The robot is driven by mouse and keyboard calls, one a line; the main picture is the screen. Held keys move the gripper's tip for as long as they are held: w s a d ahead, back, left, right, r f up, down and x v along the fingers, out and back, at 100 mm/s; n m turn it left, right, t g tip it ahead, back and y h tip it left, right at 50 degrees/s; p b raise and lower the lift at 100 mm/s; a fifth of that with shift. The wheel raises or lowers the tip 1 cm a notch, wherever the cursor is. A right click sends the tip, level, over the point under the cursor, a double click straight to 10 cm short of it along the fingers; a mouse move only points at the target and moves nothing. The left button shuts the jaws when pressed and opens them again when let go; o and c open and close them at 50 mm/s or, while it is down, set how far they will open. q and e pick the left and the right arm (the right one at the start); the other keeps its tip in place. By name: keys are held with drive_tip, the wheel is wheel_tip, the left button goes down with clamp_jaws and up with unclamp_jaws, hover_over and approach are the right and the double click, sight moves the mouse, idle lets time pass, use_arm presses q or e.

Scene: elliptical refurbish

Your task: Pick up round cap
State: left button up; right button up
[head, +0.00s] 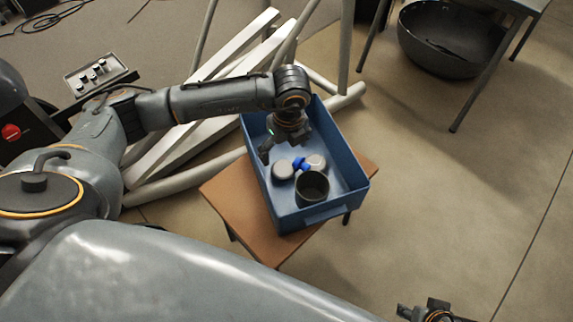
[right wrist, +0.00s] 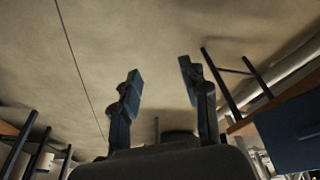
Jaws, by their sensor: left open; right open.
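Two small grey round pieces, one on the left (head: 283,170) and one on the right (head: 317,163), lie in the blue bin (head: 354,192). Both look like round caps; I cannot tell which is the task's cap. A small blue piece (head: 300,163) lies between them. A dark open cup (head: 312,189) stands nearer the front of the bin. My left gripper (head: 281,149) is open over the bin, pointing down, just behind the round pieces and holding nothing visible. My right gripper (right wrist: 160,80) is open and empty, away from the bin.
The bin sits on a small brown table (head: 233,199). White and grey frame tubing (head: 180,165) lies behind and left of it. A black bowl (head: 450,38) is under a table (head: 507,5) at the upper right. The floor right of the bin is clear.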

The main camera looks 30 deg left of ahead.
use_arm(q)
hover_over(284, 169)
drive_tip(key=s, duration=0.1)
wheel_tip(284, 169, down, 6)
drive_tip(key=shift+d+r+b, duration=0.1)
drive_tip(key=shift+d+b, duration=0.05)
drive_tip(key=shift+b, duration=0.3)
drive_tip(key=f, duration=0.2)
drive_tip(key=w+f+b, duration=0.1)
drive_tip(key=f, duration=0.2)
drive_tip(key=shift+a, duration=0.2)
use_arm(e)
drive_tip(key=v, duration=0.4)
drive_tip(key=shift+s+d, duration=0.1)
drive_tip(key=shift+s, duration=0.1)
use_arm(q)
drive_tip(key=shift+c, duration=0.2)
drive_tip(key=c, duration=1)
